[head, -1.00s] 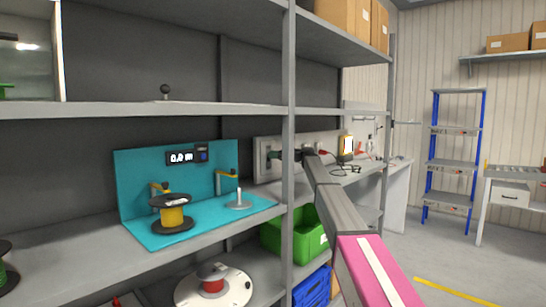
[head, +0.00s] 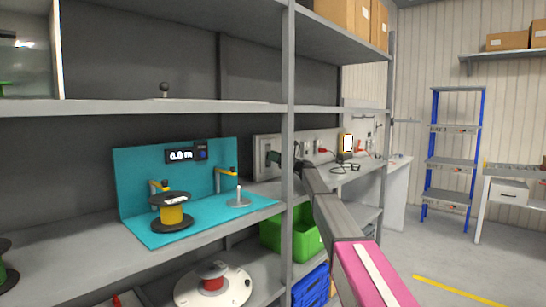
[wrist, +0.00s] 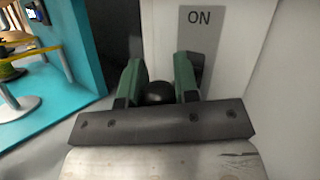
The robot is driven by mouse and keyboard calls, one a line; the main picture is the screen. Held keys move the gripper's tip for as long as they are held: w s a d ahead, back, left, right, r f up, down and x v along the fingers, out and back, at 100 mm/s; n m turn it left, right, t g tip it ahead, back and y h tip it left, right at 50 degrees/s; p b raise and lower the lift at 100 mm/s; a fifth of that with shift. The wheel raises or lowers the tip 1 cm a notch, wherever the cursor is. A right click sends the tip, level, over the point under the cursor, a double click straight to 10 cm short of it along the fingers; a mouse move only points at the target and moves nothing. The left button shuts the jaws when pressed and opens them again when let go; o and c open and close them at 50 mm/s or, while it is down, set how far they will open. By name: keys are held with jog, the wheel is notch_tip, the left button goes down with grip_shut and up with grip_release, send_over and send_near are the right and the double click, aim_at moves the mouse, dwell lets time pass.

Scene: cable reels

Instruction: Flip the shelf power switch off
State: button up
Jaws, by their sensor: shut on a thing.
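The shelf power switch shows in the wrist view as a round black knob (wrist: 158,92) in front of a grey plate (wrist: 201,40) marked ON at its top. The plate is on a pale panel, which also shows in the head view (head: 261,146). My gripper (wrist: 158,78) has its two green fingers on either side of the knob, closed on it. The knob sits below the ON mark; its lever and any OFF mark are hidden.
A grey shelf post (head: 288,130) stands just left of my arm. A teal stand (head: 135,180) with a yellow reel (head: 172,213) is left of the panel. A green bin (head: 308,238) and a blue crate (head: 312,287) are below.

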jog(key=shift+f+n+y, duration=0.15)
jog(key=shift+n+y, duration=0.25)
jog(key=o, duration=0.6)
jog(key=shift+o, duration=0.2)
jog(key=d+f, duration=0.1)
jog(key=d, duration=1.3)
jog(key=shift+d, duration=0.4)
jog(key=shift+f, duration=0.1)
